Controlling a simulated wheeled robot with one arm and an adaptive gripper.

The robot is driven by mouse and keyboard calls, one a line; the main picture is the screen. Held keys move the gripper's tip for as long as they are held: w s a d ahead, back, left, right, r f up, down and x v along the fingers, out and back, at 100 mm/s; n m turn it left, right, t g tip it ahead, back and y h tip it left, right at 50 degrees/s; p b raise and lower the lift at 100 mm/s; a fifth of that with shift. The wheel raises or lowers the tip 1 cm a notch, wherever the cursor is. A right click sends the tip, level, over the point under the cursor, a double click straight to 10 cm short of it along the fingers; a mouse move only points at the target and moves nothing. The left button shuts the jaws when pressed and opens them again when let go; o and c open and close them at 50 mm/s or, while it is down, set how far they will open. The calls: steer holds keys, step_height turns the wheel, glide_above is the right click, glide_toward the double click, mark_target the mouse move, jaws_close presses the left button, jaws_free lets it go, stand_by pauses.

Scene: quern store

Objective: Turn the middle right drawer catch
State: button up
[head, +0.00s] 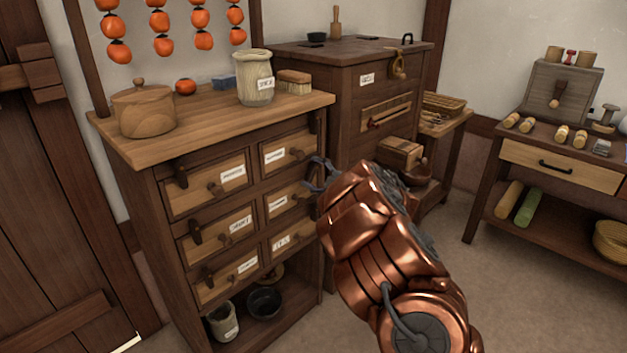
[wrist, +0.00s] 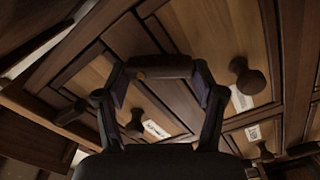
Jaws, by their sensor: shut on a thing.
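The wooden cabinet has two columns of small drawers. The middle right drawer (head: 283,204) appears closed in the head view, with a white label and a round knob. My gripper (head: 311,176) reaches in from the right at the cabinet's right post, beside that drawer's upper right corner. In the wrist view my gripper (wrist: 160,72) has its two fingers on either end of a dark wooden catch (wrist: 162,71), shut on it. The catch lies crosswise between the fingertips. In the head view the catch is hidden behind my gripper. A knob (wrist: 135,125) shows between the fingers.
The top right drawer (head: 287,153) and bottom right drawer (head: 288,240) are close above and below. Dark catches show on the left column, such as one catch (head: 180,175). A jar (head: 255,88) and lidded pot (head: 143,110) stand on top. A darker chest (head: 350,90) stands behind.

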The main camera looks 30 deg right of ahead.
steer(key=n+b, duration=0.2)
steer(key=f+n+b, duration=0.1)
steer(key=n, duration=0.1)
steer(key=shift+d, duration=0.25)
steer(key=shift+d+r+n+b, duration=0.15)
steer(key=shift+n+b, duration=0.6)
steer(key=shift+n, duration=0.45)
steer(key=o, duration=1.1)
steer(key=shift+w, duration=0.1)
steer(key=shift+o, duration=0.2)
steer(key=v, duration=1.2)
